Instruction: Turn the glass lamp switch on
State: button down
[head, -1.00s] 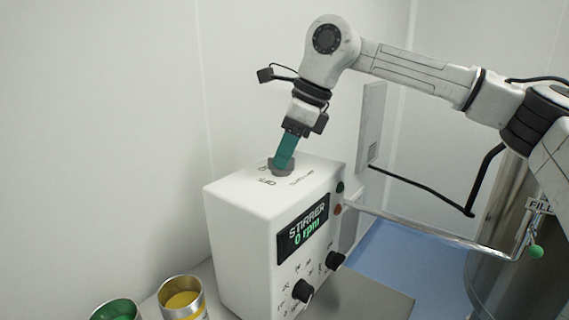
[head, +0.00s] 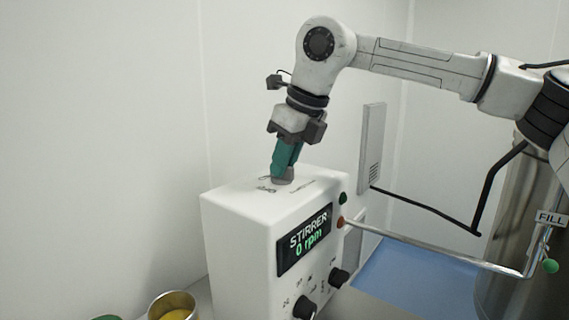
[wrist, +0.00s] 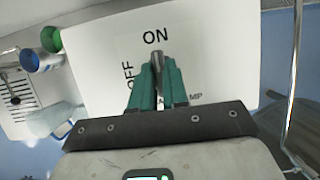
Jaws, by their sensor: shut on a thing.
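The lamp switch is a grey knob (head: 284,174) on top of the white stirrer box (head: 240,235). In the wrist view the knob (wrist: 157,62) stands between the teal fingertips and points towards the printed ON; OFF is printed to its left. A label ending in "MP" is partly hidden behind the fingers. My gripper (head: 285,166) reaches down from above, shut on the knob; its fingertips also show in the wrist view (wrist: 158,72).
The box front has a display (head: 304,240) reading STIRRER 0 rpm and black knobs (head: 305,308). A can with yellow contents (head: 172,306) stands at lower left. A metal pipe (head: 430,246) runs right of the box. A wall panel (head: 371,145) is behind.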

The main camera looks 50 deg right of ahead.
jog(key=shift+r, duration=0.1)
jog(key=c, duration=1.1)
grip_release()
jog(key=shift+c, duration=0.2)
jog(key=v, duration=1)
jog(key=shift+s+r, duration=0.2)
jog(key=shift+r, duration=0.1)
